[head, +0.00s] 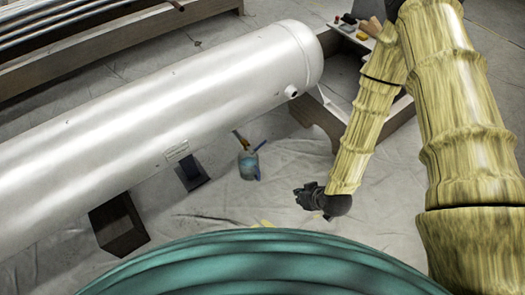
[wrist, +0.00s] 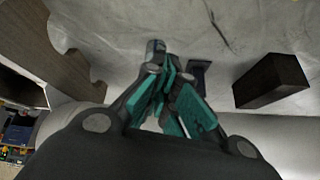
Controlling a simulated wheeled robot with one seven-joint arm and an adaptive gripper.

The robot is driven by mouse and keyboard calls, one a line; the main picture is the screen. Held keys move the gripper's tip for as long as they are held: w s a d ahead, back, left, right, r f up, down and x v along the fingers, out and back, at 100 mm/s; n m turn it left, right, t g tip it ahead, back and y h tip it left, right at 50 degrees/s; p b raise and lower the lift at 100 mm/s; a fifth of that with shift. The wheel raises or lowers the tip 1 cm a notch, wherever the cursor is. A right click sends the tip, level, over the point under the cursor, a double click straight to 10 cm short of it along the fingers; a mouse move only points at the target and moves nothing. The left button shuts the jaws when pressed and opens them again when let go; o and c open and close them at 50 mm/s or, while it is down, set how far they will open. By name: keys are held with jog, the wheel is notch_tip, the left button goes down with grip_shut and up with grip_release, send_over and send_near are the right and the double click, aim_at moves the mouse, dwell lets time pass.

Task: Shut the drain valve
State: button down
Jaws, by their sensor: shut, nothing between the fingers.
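A large silver tank (head: 160,115) lies across the left and middle of the head view. A small round fitting (head: 292,91) sticks out near its right end. I cannot make out a drain valve handle in either view, and the tank's underside is hidden in the head view. My gripper (head: 303,196) hangs low, right of the tank and apart from it. In the wrist view my gripper (wrist: 163,65) is shut, with its dark fingers and teal pads together and nothing between them.
A blue-grey pot with tools (head: 248,166) stands on the sheeted floor left of my gripper. A dark block (head: 118,226) and a smaller support (head: 190,174) stand under the tank. A wooden bench (head: 325,115) with small items is behind my arm. The floor around my gripper is mostly clear.

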jog(key=w+a+f+n+t+y+b, duration=0.1)
jog(key=w+a+f+n+t+b, duration=0.1)
jog(key=w+b, duration=0.7)
jog(key=w+a+f+n+t+y+b, duration=0.2)
jog(key=w+a+f+b, duration=0.3)
jog(key=w+b, duration=0.5)
jog(key=w+a+f+n+t+y+b, duration=0.1)
jog(key=w+a+f+n+t+b, duration=0.1)
jog(key=w+a+b, duration=0.3)
jog(key=shift+w+a+f+t+y+b, duration=0.4)
jog(key=shift+w+f+t+b, duration=0.5)
jog(key=shift+w+b, duration=2.05)
jog(key=shift+w+p, duration=0.7)
jog(key=shift+p, duration=0.1)
